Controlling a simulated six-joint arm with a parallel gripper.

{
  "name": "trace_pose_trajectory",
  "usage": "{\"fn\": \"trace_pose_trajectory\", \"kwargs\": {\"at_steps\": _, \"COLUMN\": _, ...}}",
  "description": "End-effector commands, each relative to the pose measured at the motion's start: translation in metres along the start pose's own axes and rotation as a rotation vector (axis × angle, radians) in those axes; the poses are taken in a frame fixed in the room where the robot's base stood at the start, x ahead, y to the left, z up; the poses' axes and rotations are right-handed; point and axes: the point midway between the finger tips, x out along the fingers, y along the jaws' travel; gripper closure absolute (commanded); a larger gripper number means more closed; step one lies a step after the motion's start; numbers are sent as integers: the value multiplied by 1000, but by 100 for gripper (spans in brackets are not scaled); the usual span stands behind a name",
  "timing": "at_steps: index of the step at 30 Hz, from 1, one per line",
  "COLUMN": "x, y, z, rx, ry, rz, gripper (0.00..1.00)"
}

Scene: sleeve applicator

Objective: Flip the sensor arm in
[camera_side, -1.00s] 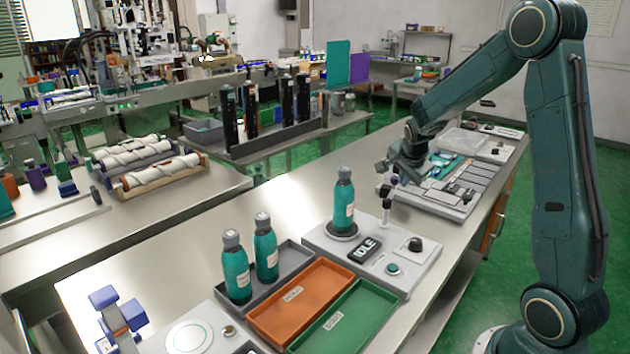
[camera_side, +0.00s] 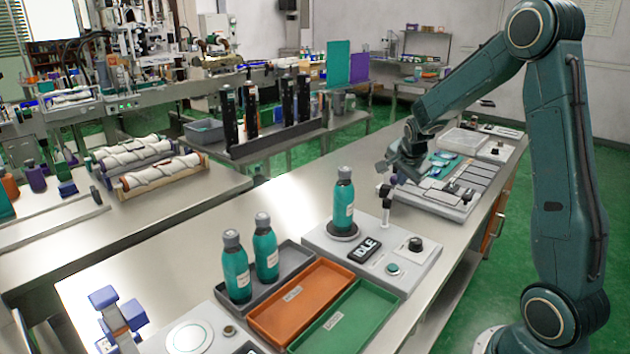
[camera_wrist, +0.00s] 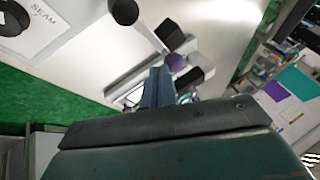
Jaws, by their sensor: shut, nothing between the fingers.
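The sensor arm (camera_side: 386,207) is a slim upright post with a dark head at its top. It stands at the back edge of the applicator base (camera_side: 330,243), beside a teal bottle (camera_side: 343,203) upright on its round seat. The head looks apart from the bottle. In the wrist view the sensor arm's purple and dark parts (camera_wrist: 176,62) are just beyond my fingertips. My gripper (camera_side: 385,167) is shut and empty, just above and behind the sensor head; its blue-grey fingers show in the wrist view (camera_wrist: 158,85). I cannot tell whether they touch the arm.
The base has an IDLE display (camera_side: 365,249), a black knob (camera_side: 415,243) and a teal button (camera_side: 393,269). Two teal bottles stand in a grey tray (camera_side: 290,254) beside orange (camera_side: 320,285) and green trays (camera_side: 375,310).

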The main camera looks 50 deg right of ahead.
Motion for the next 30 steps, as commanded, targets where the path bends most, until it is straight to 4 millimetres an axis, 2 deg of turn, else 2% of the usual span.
{"fn": "trace_pose_trajectory", "kwargs": {"at_steps": 14, "x": 3, "y": -7, "z": 0, "rx": -109, "ry": -52, "rz": -54, "gripper": 100}}
{"fn": "trace_pose_trajectory", "kwargs": {"at_steps": 30, "x": 10, "y": -30, "z": 10, "rx": -509, "ry": -243, "rz": -241, "gripper": 100}}
